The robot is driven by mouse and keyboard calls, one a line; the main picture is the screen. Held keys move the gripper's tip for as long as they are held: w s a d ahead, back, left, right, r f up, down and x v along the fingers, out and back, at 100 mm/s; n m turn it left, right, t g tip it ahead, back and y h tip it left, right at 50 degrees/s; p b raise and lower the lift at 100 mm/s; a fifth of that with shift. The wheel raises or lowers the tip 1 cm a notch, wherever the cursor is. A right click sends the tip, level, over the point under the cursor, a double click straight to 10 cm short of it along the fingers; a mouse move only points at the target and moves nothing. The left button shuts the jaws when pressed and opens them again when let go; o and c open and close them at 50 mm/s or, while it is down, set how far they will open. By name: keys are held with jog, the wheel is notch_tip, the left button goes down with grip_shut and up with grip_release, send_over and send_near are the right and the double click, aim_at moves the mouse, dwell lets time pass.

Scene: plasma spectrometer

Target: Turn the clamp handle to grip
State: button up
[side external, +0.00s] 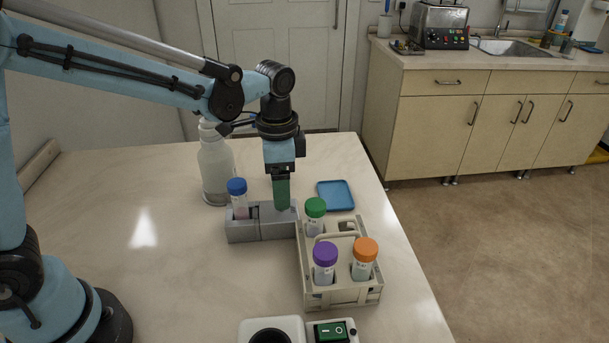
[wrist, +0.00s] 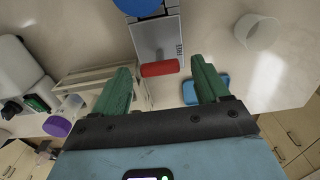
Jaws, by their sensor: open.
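A grey clamp block (side external: 262,225) sits on the table, and a tube with a blue cap (side external: 237,187) stands upright in its left end. The clamp also shows at the top of the wrist view (wrist: 158,38). Its red clamp handle (wrist: 160,68) lies crosswise at the clamp's near end in the wrist view. My gripper (side external: 282,207) points down at the clamp's right part in the side view. Its green fingers (wrist: 162,75) are open, one on each side of the red handle, with gaps on both sides. The handle is hidden in the side view.
A beige rack (side external: 340,292) with green-, purple- and orange-capped tubes stands close at the right front. A white bottle (side external: 216,165) stands behind the clamp. A flat blue tray (side external: 335,195) lies behind the rack. A device with a green switch (side external: 331,333) is at the front. The table's left is clear.

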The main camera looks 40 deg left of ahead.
jog(key=shift+f, duration=0.25)
jog(key=c, duration=1.1)
jog(key=shift+o, duration=0.2)
